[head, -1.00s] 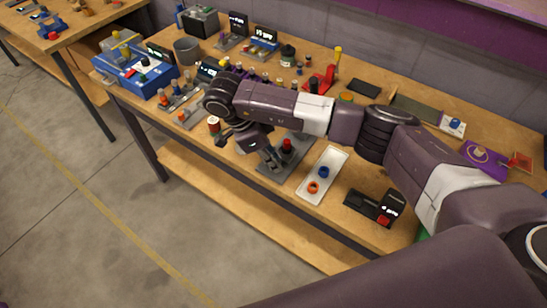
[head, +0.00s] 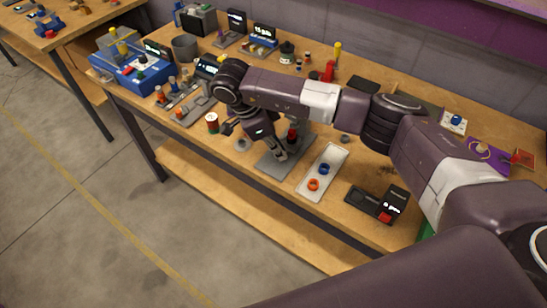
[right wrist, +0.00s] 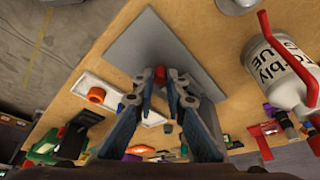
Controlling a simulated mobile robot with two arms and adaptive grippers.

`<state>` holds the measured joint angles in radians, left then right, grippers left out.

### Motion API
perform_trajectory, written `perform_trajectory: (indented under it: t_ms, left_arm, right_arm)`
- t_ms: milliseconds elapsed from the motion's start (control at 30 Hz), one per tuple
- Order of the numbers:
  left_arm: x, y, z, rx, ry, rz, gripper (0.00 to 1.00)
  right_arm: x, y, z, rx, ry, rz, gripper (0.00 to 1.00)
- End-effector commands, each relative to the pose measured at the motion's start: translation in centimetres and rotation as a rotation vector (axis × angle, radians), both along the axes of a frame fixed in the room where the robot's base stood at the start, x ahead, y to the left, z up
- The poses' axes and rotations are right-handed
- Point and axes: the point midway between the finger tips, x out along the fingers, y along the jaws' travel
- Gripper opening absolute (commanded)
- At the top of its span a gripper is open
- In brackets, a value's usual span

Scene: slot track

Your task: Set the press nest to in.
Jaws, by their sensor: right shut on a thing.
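The press nest looks to be the grey flat plate (head: 268,166) with a red-topped knob (head: 292,134) near the front edge of the bench. Any slot or position marking is hidden. My left gripper is not in view.
A white tray (head: 331,156) with a blue and an orange ring lies right of the plate. A black device (head: 366,203) with a red button is further right. A red-and-white can (head: 212,122) stands left. Several fixtures fill the back, and a blue box (head: 140,70) the left end.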

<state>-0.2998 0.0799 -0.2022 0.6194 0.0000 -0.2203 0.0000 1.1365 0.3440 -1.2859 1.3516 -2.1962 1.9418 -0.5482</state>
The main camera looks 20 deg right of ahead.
Motion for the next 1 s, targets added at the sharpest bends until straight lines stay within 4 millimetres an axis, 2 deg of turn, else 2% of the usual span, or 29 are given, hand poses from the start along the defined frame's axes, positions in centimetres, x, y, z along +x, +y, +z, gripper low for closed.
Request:
perform_trajectory:
  t_ms: [33,67,367,400,433,733,867,1000]
  left_arm:
    - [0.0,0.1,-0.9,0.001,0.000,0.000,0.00]
    - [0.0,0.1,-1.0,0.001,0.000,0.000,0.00]
    - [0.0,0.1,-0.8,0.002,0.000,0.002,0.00]
    - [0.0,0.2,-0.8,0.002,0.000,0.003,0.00]
    - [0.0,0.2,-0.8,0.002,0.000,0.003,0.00]
    - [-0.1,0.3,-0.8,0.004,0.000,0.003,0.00]
    - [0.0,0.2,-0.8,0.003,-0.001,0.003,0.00]
    - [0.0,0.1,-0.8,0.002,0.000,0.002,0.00]
  right_arm:
    - [0.6,-0.8,-0.3,-0.003,-0.005,-0.005,0.00]
    - [0.7,-1.0,-0.2,-0.002,-0.004,-0.005,0.00]
    - [1.0,-1.4,0.2,-0.004,-0.005,-0.004,0.00]
    - [1.0,-1.4,0.2,-0.004,-0.006,-0.005,0.16]
    - [1.0,-1.4,0.2,-0.004,-0.005,-0.005,0.20]
    - [0.9,-1.1,0.4,-0.003,-0.004,-0.003,0.20]
    - [1.1,-0.5,1.8,-0.001,-0.006,-0.003,0.20]
    - [1.3,0.6,4.5,-0.001,-0.007,-0.001,0.20]
